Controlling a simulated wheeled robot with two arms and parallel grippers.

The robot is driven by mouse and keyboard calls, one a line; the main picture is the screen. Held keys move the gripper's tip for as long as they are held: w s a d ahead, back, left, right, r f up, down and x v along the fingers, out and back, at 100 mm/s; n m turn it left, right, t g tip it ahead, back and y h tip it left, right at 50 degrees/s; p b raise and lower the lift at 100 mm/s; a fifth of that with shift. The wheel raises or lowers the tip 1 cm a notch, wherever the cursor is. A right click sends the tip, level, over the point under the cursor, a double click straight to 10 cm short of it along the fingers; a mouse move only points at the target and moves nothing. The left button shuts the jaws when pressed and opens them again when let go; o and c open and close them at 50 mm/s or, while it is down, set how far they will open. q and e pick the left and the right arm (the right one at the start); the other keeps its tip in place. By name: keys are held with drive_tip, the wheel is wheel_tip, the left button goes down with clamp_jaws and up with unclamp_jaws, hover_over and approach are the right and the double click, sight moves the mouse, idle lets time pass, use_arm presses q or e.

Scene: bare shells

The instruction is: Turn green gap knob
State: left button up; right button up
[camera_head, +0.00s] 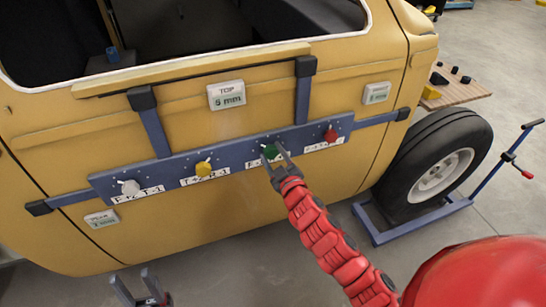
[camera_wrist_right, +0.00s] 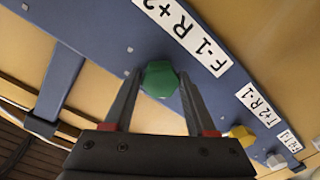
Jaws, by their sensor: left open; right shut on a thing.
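The green knob (camera_head: 271,151) sits on the blue panel bar (camera_head: 235,153) fixed across the yellow vehicle body. In the right wrist view the green knob (camera_wrist_right: 160,79) stands between the two fingers of my right gripper (camera_wrist_right: 158,76). My right gripper (camera_head: 273,158) reaches up from below and is shut on the green knob. A label reading F-1 R+2 (camera_wrist_right: 190,35) is beside the knob in the wrist view and partly covered in the head view. My left gripper (camera_head: 136,279) is open and empty at the bottom left, below the panel.
A white knob (camera_head: 131,187) and a yellow knob (camera_head: 203,168) are left of the green one; a red knob (camera_head: 331,135) is right. Gap signs (camera_head: 226,95) hang on the body. A wheel (camera_head: 434,168) on a blue stand is at the right.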

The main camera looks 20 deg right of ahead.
idle(0.3)
drive_tip(key=o, duration=1.4)
drive_tip(key=shift+c, duration=0.2)
drive_tip(key=shift+s, duration=0.1)
drive_tip(key=shift+s+f, duration=0.1)
drive_tip(key=shift+s, duration=0.2)
drive_tip(key=s+d+p, duration=0.1)
drive_tip(key=s+p, duration=0.2)
drive_tip(key=s, duration=1.3)
drive_tip(key=shift+s+r, duration=0.3)
drive_tip(key=shift+r, duration=0.1)
